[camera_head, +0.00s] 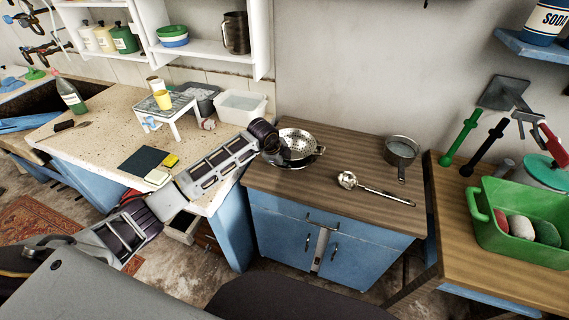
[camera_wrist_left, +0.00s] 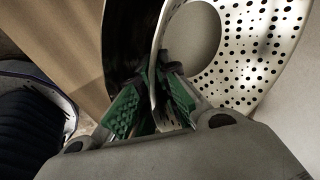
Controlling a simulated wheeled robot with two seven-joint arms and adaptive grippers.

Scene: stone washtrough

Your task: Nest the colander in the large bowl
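The colander (camera_head: 301,141) is a silver perforated bowl at the back left of the brown wooden counter. Its holed wall fills the right of the left wrist view (camera_wrist_left: 262,45). My left gripper (camera_head: 284,153) is at its left side, and its green-padded fingers (camera_wrist_left: 153,78) close on the rim. A dark, smooth curved wall (camera_wrist_left: 128,40), seemingly the large bowl, shows just left of the colander's rim. The colander overlaps it, and I cannot tell whether it rests inside. The gripper hides part of both in the head view. My right gripper is not in view.
A saucepan (camera_head: 402,150) and a slotted ladle (camera_head: 372,188) lie on the counter's right half. The speckled worktop (camera_head: 105,130) at left holds a small table (camera_head: 168,108) and a white tub (camera_head: 243,105). A green crate (camera_head: 515,245) stands at right. The counter's front middle is clear.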

